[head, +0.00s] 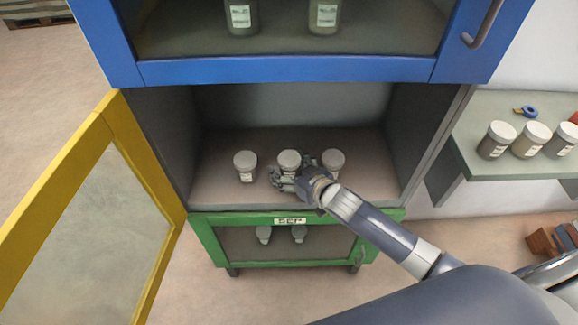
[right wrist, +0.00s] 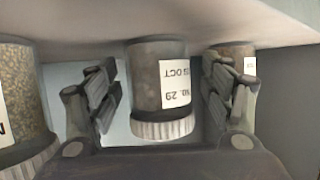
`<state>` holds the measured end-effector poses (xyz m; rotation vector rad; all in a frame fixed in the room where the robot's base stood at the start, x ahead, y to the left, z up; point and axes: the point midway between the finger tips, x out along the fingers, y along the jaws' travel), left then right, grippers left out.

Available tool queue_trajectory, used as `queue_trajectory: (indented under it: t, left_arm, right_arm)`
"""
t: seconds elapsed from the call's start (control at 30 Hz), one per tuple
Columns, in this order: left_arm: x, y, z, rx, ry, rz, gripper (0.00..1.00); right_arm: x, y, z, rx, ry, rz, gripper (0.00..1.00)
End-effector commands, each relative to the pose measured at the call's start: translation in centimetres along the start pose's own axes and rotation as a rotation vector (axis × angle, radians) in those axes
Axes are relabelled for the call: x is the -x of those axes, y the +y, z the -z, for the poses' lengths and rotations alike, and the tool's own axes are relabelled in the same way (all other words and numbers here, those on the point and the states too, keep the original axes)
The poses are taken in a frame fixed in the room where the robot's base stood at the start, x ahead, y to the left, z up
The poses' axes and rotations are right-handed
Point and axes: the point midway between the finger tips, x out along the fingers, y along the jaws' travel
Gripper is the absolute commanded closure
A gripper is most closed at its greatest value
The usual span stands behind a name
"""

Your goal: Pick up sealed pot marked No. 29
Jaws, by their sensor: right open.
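The pot marked No. 29 (right wrist: 147,80) has a pale ridged lid and a white label, and shows upside down in the right wrist view. It is the middle pot (head: 289,159) of three on the open middle shelf in the head view. My right gripper (head: 285,180) is at this pot, its body hiding the pot's lower part. In the right wrist view the right gripper's fingers (right wrist: 176,85) are open, one on each side of the pot, with gaps visible. My left gripper is not in view.
Neighbouring pots stand close on the left (head: 246,165) and right (head: 333,162). The yellow door (head: 170,200) is swung open at left. A blue-framed compartment (head: 290,70) is above and a green door (head: 290,263) below. A side shelf (head: 510,110) holds more pots.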

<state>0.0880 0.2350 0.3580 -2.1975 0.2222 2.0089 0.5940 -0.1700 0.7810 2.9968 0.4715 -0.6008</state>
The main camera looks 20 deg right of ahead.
Motion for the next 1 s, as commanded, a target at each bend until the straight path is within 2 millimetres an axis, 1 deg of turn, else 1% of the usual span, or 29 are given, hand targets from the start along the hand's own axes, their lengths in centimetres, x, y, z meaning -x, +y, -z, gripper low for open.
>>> queue_trajectory:
  t: [0.2, 0.37, 0.4, 0.43, 0.77, 0.87, 1.0]
  left_arm:
    - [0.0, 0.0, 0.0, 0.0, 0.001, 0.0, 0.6]
    - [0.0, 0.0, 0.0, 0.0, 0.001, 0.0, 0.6]
    - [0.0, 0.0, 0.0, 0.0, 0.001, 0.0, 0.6]
    - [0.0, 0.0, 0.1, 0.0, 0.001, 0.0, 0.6]
    - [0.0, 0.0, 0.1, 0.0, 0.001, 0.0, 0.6]
    - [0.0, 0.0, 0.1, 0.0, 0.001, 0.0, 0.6]
    - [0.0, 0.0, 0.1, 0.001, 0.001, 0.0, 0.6]
  right_arm:
    - [-0.1, 0.0, -0.1, 0.0, -0.001, 0.0, 0.26]
    - [0.0, 0.0, -0.1, 0.0, -0.001, 0.0, 0.63]
    - [0.0, 0.0, -0.1, 0.0, -0.001, 0.0, 0.72]
    - [0.0, 0.0, -0.1, 0.0, -0.001, 0.0, 0.76]
    - [0.0, 0.0, 0.0, 0.0, -0.001, 0.0, 0.76]
    - [0.1, 0.0, 0.4, 0.0, 0.0, 0.0, 0.76]
    - [0.6, 0.0, 1.6, 0.0, 0.002, 0.0, 0.76]
